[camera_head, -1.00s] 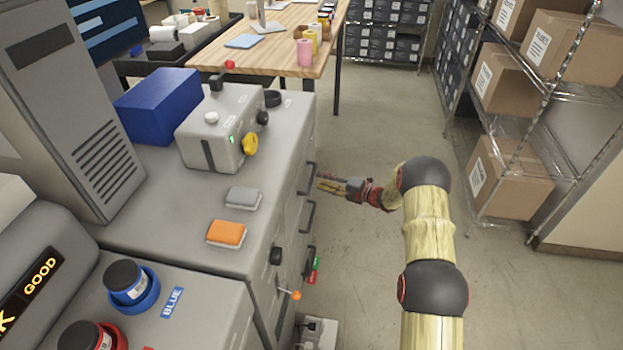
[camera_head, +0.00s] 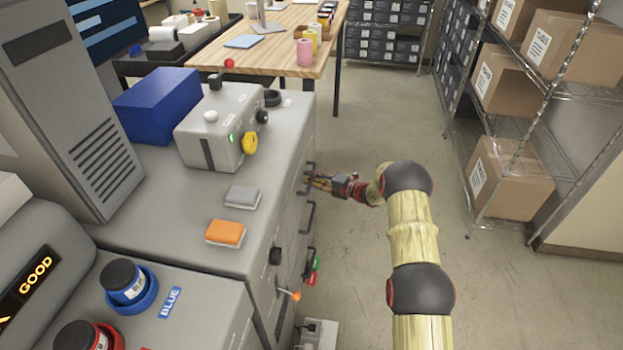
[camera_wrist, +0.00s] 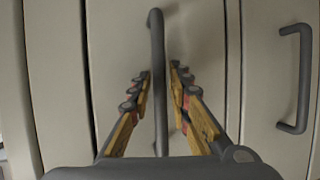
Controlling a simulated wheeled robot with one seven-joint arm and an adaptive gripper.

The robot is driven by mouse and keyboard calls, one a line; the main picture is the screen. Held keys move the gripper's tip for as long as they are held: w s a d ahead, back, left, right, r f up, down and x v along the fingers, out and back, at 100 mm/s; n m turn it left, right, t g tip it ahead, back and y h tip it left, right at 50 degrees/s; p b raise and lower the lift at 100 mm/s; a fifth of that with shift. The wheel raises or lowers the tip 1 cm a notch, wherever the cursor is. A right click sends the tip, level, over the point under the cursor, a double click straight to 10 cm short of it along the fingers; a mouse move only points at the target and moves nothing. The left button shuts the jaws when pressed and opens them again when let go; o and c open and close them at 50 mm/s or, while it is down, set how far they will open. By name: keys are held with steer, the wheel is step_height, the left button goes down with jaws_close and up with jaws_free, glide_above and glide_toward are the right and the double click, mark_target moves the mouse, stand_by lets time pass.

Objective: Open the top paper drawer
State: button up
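The top paper drawer is a light grey front with a dark bar handle (camera_wrist: 157,50); the handle also shows in the head view (camera_head: 309,181). My gripper (camera_wrist: 159,85) is open, with one finger on each side of that handle. Gaps show between both fingers and the bar in the wrist view. In the head view my gripper (camera_head: 314,182) is at the upper handle on the right side of the grey cabinet (camera_head: 170,208). The drawer front looks flush with the cabinet.
A lower drawer handle (camera_head: 307,218) sits below, also seen in the wrist view (camera_wrist: 304,80). A wooden table (camera_head: 275,55) stands at the back. Wire shelves with cardboard boxes (camera_head: 508,178) stand at right. The floor (camera_head: 375,125) between is clear.

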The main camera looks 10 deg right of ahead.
jaws_close()
stand_by(0.5)
steer(key=s+d, duration=0.4)
steer(key=d, duration=0.6)
steer(key=s+d+b, duration=0.1)
steer(key=s+d, duration=0.4)
steer(key=d, duration=0.6)
steer(key=s+d, duration=0.4)
steer(key=d, duration=0.7)
steer(key=shift+s+d, duration=0.15)
steer(key=shift+s, duration=0.1)
steer(key=shift+o, duration=1.9)
jaws_free()
steer(key=v, duration=1.2)
